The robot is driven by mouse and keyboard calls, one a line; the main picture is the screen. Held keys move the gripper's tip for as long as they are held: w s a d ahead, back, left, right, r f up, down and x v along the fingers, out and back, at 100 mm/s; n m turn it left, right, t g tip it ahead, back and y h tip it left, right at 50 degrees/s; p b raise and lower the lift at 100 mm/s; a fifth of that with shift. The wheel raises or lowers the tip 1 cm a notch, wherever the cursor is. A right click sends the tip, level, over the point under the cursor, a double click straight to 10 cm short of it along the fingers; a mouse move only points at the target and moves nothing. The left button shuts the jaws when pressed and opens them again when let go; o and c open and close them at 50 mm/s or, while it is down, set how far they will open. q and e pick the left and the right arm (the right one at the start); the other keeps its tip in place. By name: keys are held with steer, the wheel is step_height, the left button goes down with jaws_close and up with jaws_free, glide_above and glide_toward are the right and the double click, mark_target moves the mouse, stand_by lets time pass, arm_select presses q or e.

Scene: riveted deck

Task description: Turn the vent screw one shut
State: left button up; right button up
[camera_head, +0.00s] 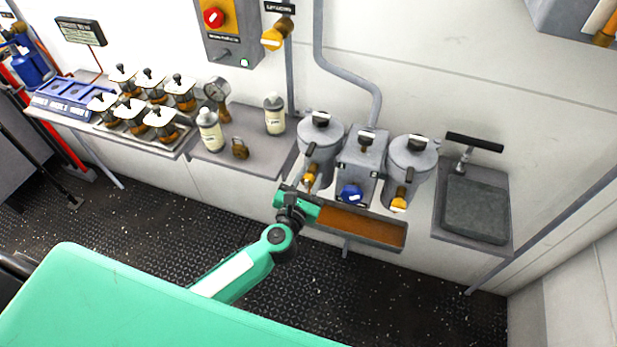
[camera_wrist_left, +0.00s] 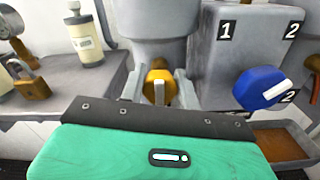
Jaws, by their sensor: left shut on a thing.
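The vent screw one, a yellow-orange knob with a white stripe, sits low on the front of the left grey canister (camera_head: 320,137). It shows in the head view (camera_head: 311,174) and in the left wrist view (camera_wrist_left: 157,76), where its stripe stands about upright. My left gripper (camera_head: 307,190) reaches it from the front and below. In the left wrist view its two grey fingertips (camera_wrist_left: 159,92) lie on either side of the knob, shut on it. The green gripper body hides what is below the knob. My right gripper is not in view.
A blue knob (camera_head: 350,194) on the middle block, marked 1 and 2, is close on the right. A second canister (camera_head: 411,158) has its own yellow knob (camera_head: 399,204). A brown-bottomed tray (camera_head: 360,228) lies below. Bottles, a padlock (camera_head: 240,148) and a gauge stand on the left shelf.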

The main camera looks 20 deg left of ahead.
arm_select(q)
steer(key=m+p, duration=0.3)
steer(key=shift+r, duration=0.2)
steer(key=m+p, duration=0.4)
steer(key=m, duration=0.1)
steer(key=shift+f+m, duration=0.15)
steer(key=shift+m, duration=0.25)
steer(key=m+p, duration=0.2)
steer(key=m, duration=0.3)
steer(key=shift+d+f+p, duration=0.1)
steer(key=shift+p, duration=0.3)
steer(key=shift+f+m+p, duration=0.1)
steer(key=shift+m+p, duration=0.5)
steer(key=shift+m, duration=1.2)
steer(key=o, duration=1)
